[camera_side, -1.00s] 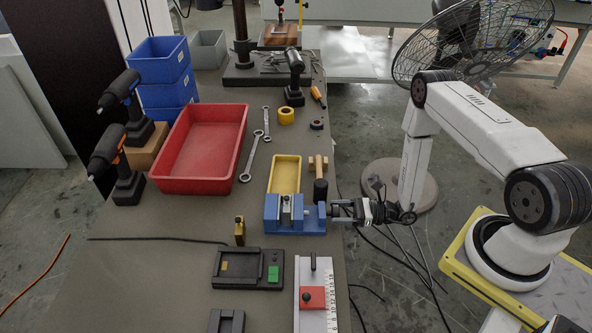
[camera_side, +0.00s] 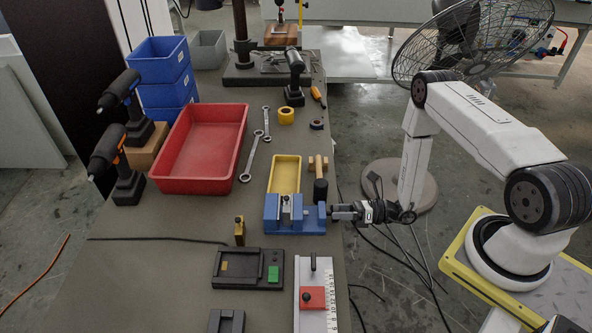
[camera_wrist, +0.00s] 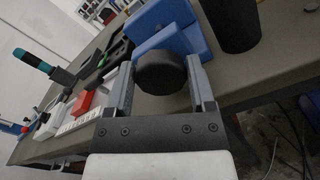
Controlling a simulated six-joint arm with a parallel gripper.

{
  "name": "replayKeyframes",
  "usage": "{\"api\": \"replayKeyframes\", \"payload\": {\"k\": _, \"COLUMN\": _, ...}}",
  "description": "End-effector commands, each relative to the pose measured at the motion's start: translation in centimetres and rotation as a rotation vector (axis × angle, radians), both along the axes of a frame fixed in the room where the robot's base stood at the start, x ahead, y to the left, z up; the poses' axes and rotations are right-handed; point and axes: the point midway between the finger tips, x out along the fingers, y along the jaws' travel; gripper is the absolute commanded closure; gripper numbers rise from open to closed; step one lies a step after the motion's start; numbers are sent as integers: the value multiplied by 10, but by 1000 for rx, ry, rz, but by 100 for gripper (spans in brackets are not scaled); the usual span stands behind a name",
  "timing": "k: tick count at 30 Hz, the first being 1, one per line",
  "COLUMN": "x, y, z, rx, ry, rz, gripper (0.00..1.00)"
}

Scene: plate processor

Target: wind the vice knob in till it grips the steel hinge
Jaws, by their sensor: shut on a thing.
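The blue vice (camera_side: 297,224) stands near the right edge of the bench. The steel hinge (camera_side: 286,208) sits upright between its jaws; whether the jaws touch it is too small to tell. The black vice knob (camera_wrist: 161,72) is at the vice's right side, between my fingers in the wrist view. My gripper (camera_side: 334,212) reaches in level from the right and is shut on the knob. In the wrist view my gripper (camera_wrist: 162,85) has one finger on each side of the knob, and part of the blue vice (camera_wrist: 175,30) shows behind it.
A black cylinder (camera_side: 320,190) stands close behind my gripper, with a wooden mallet (camera_side: 318,165) beyond. A yellow tray (camera_side: 285,174) lies behind the vice. A small brass block (camera_side: 239,231) stands to its left. A ruled fixture with a red block (camera_side: 312,298) lies in front.

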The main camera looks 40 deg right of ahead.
Motion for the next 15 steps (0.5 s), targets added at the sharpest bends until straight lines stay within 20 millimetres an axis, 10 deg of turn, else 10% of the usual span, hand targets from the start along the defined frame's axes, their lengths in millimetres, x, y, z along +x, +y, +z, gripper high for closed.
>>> {"api": "replayKeyframes", "payload": {"k": 15, "x": 0, "y": -1, "z": -1, "rx": 119, "ry": 120, "rz": 0, "gripper": 89}}
